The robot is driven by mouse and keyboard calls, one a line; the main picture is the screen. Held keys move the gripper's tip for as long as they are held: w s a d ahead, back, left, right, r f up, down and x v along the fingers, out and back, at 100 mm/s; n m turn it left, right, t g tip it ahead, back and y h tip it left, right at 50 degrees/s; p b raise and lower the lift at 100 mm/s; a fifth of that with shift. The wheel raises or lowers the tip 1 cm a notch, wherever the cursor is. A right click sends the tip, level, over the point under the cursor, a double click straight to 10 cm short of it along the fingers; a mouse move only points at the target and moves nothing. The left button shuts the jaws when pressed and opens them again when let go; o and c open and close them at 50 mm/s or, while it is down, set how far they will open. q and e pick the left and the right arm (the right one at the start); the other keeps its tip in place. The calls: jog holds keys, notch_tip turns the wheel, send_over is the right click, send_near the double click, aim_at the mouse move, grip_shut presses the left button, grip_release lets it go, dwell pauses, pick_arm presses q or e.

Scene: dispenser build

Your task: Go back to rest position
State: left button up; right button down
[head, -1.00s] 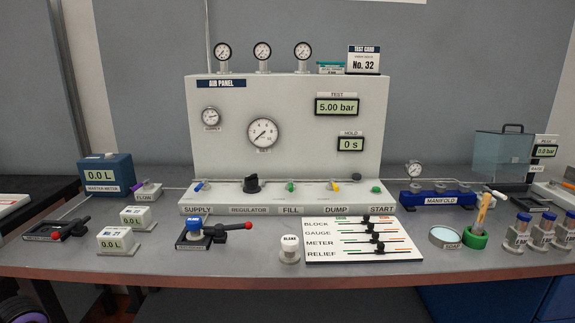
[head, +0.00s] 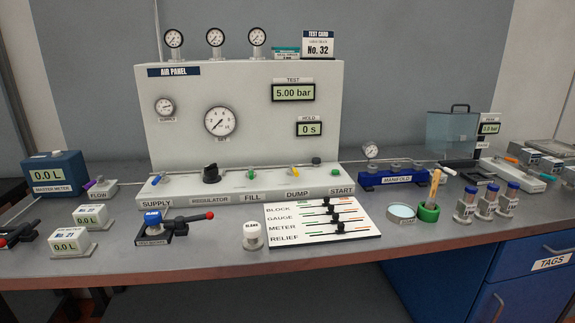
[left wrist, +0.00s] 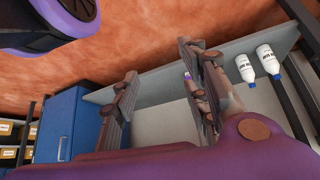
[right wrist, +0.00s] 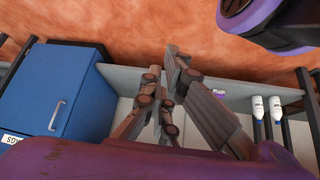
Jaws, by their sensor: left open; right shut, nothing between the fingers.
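My left gripper (left wrist: 158,72) is in the left wrist view, its fingers spread apart with nothing between them. My right gripper (right wrist: 163,68) is in the right wrist view, its fingers together and empty. Neither gripper nor arm shows in the head view. Both wrist views show orange-brown floor and a pale shelf-like surface beyond the fingers. The air panel (head: 240,120) stands upright at the back of the grey bench. Its test display reads 5.00 bar and its hold display reads 0 s.
The bench carries a lever board (head: 318,222), a blue manifold (head: 394,179), a green cup (head: 429,212) and several blue-capped vials at the right. A blue cabinet (head: 540,285) sits under it. White bottles (left wrist: 245,68) lie near the left gripper's view.

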pick_arm(q)
jog(key=w+r+t+p, duration=0.1)
jog(key=w+r+p, duration=0.1)
jog(key=r+p, duration=0.5)
jog(key=w+d+r+p, duration=0.1)
jog(key=w+r+p, duration=0.1)
jog(key=r+p, duration=0.6)
jog(key=shift+w+d+r+t, duration=0.15)
jog(key=shift+w+r+t, duration=0.1)
jog(key=shift+w+t, duration=0.15)
pick_arm(e)
jog(key=w+r+t, duration=0.1)
jog(key=w+r, duration=0.3)
jog(key=r, duration=1)
jog(key=shift+a+r, duration=0.15)
jog(key=shift+r, duration=0.25)
jog(key=shift+w+a+r+t, duration=0.2)
jog(key=shift+w+t, duration=0.1)
jog(key=shift+w, duration=0.2)
